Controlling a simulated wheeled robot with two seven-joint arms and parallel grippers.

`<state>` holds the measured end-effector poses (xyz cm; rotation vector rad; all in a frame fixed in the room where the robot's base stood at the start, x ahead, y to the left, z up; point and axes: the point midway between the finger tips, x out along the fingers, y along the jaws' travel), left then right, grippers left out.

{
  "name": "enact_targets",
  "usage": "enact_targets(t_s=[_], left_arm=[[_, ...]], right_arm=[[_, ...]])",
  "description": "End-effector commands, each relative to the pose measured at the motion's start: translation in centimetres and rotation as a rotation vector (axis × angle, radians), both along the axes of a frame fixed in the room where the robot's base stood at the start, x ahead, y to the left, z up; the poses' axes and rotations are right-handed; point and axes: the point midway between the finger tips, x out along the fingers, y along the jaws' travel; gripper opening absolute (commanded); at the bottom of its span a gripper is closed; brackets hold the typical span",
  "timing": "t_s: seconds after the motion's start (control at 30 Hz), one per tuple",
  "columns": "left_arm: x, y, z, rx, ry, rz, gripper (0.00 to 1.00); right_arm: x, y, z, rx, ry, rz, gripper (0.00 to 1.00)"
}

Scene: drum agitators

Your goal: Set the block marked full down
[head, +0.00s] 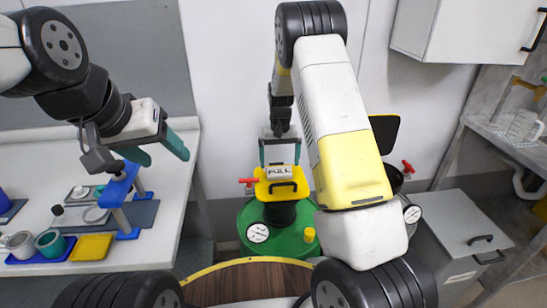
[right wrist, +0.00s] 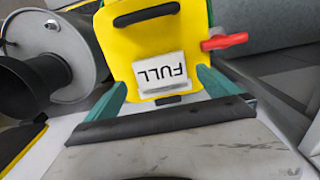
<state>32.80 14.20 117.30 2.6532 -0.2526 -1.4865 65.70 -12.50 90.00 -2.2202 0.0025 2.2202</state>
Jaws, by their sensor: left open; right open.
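The white block marked FULL (head: 284,172) lies on the yellow plate (head: 262,190) on top of the green drum (head: 290,242). In the right wrist view the block (right wrist: 160,72) lies on the yellow plate (right wrist: 120,45), its lettering upside down. My right gripper (head: 280,161) is open, with its teal fingers on either side of the block and a visible gap at each side. My left gripper (head: 162,150) is open and empty above the white bench, far from the block.
A red handle (head: 248,181) sticks out beside the yellow plate. A gauge (head: 258,233) and a yellow cap (head: 309,234) are on the drum lid. The white bench (head: 160,215) at left holds a blue stand (head: 122,190) and several cups and trays. A grey cabinet (head: 465,235) stands at right.

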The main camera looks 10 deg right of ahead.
Motion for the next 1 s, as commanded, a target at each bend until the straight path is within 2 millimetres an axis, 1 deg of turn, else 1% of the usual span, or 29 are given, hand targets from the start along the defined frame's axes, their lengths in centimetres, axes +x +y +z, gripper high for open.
enact_targets(t_s=[0.03,0.2,0.3,0.5,0.57,0.63,0.67,0.77,0.8,0.9,0.97,1.0], left_arm=[[0.0,0.0,0.0,0.0,0.0,0.0,0.6],[0.0,0.0,0.0,0.0,0.0,0.0,0.6],[0.0,0.0,0.0,0.0,0.0,0.0,0.6],[0.0,0.0,0.0,0.0,0.0,0.0,0.6],[0.0,0.0,0.0,0.0,0.0,0.0,0.6],[0.0,0.0,0.0,0.0,0.0,0.0,0.6],[0.0,0.0,0.0,0.0,0.0,0.0,0.6],[0.0,0.0,0.0,0.0,0.0,0.0,0.6],[0.0,0.0,0.0,0.0,0.0,0.0,0.6],[0.0,0.0,0.0,0.0,0.0,0.0,0.6],[0.0,0.0,0.0,0.0,0.0,0.0,0.6],[0.0,0.0,0.0,0.0,0.0,0.0,0.6]], right_arm=[[0.1,0.0,1.3,0.001,-0.004,0.0,1.0],[0.1,0.0,4.9,0.001,-0.005,0.0,1.0],[0.1,0.1,6.5,0.001,-0.004,0.0,1.0],[0.0,0.0,8.4,0.003,-0.003,-0.001,1.0],[-0.4,-0.1,9.2,0.009,-0.009,-0.003,1.0],[-1.0,-0.3,10.6,0.024,-0.024,-0.008,1.0],[-1.5,-0.4,11.3,0.033,-0.033,-0.01,1.0],[-3.4,-0.9,14.5,0.07,-0.072,-0.016,1.0],[-4.4,-1.0,15.9,0.086,-0.09,-0.017,1.0],[-7.1,-1.3,18.9,0.121,-0.135,-0.018,1.0],[-8.9,-1.5,20.6,0.14,-0.162,-0.016,1.0],[-10.1,-1.6,21.6,0.151,-0.18,-0.015,1.0]])
